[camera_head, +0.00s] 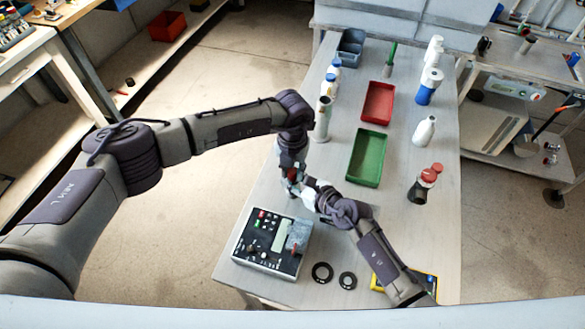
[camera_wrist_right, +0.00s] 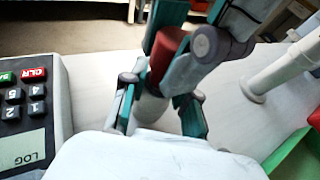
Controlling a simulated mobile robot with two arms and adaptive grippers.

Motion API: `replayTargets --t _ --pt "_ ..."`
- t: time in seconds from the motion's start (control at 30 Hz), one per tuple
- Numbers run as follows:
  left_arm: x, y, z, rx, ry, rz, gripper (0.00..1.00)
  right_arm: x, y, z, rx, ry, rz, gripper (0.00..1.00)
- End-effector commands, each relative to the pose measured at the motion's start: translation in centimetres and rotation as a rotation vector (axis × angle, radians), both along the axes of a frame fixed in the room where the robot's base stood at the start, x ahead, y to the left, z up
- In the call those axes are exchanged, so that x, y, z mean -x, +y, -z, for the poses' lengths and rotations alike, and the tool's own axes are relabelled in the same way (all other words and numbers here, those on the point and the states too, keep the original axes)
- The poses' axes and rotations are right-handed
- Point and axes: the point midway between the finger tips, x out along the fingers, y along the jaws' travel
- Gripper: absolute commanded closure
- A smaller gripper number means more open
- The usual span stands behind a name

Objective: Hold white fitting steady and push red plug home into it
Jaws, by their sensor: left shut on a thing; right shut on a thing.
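The red plug (camera_wrist_right: 165,52) is held by my left gripper (camera_head: 292,174), whose teal fingers come down from above in the right wrist view. A bit of the red plug also shows in the head view. The white fitting (camera_wrist_right: 150,108) sits between the fingers of my right gripper (camera_wrist_right: 158,112), which is shut on it. The plug is directly above the fitting, roughly in line with it and leaning slightly. Their ends meet or nearly meet; I cannot tell how deep the plug sits. In the head view the grippers largely hide the fitting.
A control box (camera_head: 272,242) with keys stands below the grippers on the table. Two dark rings (camera_head: 322,272) lie beside it. A green tray (camera_head: 368,158) and a red tray (camera_head: 377,103) lie farther back. Several bottles (camera_head: 425,130) stand on the right. A white cylinder (camera_head: 323,120) stands behind the left wrist.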

Motion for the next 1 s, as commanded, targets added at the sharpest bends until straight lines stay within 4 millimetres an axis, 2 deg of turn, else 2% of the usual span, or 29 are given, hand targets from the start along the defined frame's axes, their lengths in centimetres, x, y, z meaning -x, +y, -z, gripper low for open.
replayTargets --t 0.23,0.77,0.8,0.93,1.0 --pt "-0.02 0.01 0.35 0.000 0.000 -0.001 0.86 0.00 0.01 -0.02 0.000 0.000 0.000 1.00" --pt "-0.05 0.01 -0.58 0.000 -0.001 -0.001 0.86 -0.01 0.02 -0.01 0.000 0.000 0.000 1.00" --pt "-0.05 0.01 -0.58 0.000 -0.001 -0.001 0.86 -0.01 0.02 -0.01 0.000 0.000 0.000 0.64" --pt "-0.04 0.01 -0.57 0.000 -0.001 -0.001 0.86 -0.01 0.01 -0.02 0.000 0.000 0.000 0.43" --pt "-0.03 0.00 -0.57 0.000 -0.001 -0.001 0.86 -0.01 0.01 -0.02 0.000 0.000 0.000 0.42"
